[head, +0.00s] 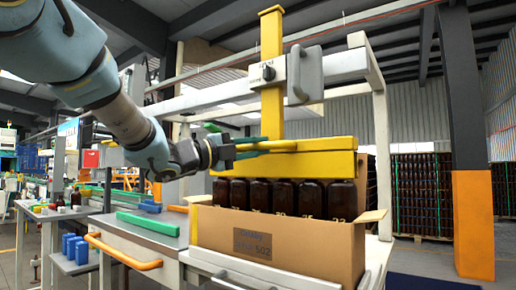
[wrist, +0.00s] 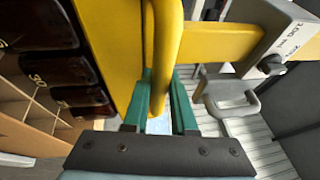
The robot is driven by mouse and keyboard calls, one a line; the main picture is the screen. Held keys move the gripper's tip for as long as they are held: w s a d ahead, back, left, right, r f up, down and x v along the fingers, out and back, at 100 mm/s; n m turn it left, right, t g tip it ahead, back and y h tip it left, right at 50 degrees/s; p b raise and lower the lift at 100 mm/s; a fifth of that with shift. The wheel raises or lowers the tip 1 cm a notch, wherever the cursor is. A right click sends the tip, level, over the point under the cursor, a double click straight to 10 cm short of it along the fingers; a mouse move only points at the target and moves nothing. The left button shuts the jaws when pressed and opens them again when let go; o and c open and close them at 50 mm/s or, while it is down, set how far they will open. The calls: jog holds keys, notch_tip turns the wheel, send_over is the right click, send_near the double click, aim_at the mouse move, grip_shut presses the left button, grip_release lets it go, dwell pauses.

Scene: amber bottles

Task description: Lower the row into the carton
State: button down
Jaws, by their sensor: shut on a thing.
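A row of several dark amber bottles (head: 286,195) with numbers on them hangs under a yellow lifting head (head: 290,163). The open cardboard carton (head: 275,245) stands below, and its front wall hides the bottles' lower ends. In the wrist view the bottles (wrist: 70,97) show at the left beside the carton's cardboard dividers (wrist: 28,108). I cannot tell how deep the bottles reach. My gripper (head: 240,146) is at the left end of the lifting head. Its green fingers (wrist: 163,105) are shut on the yellow handle bar (wrist: 163,50).
A yellow column (head: 271,80) carries a clamp with a grey handle (head: 304,75), within a white frame (head: 383,150). The carton's right flap (head: 371,217) sticks outward. A side table (head: 140,236) at the left holds a green bar (head: 148,222). An orange-based pillar (head: 472,225) stands at the right.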

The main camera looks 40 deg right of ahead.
notch_tip(320, 180, down, 11)
jog(key=b, duration=0.9)
jog(key=shift+r, duration=0.1)
jog(key=c, duration=0.7)
grip_release()
jog(key=b+v, duration=0.1)
jog(key=v, duration=0.9)
jog(key=shift+a+b, duration=0.3)
jog(key=shift+a, duration=0.05)
jog(key=shift+w, duration=0.1)
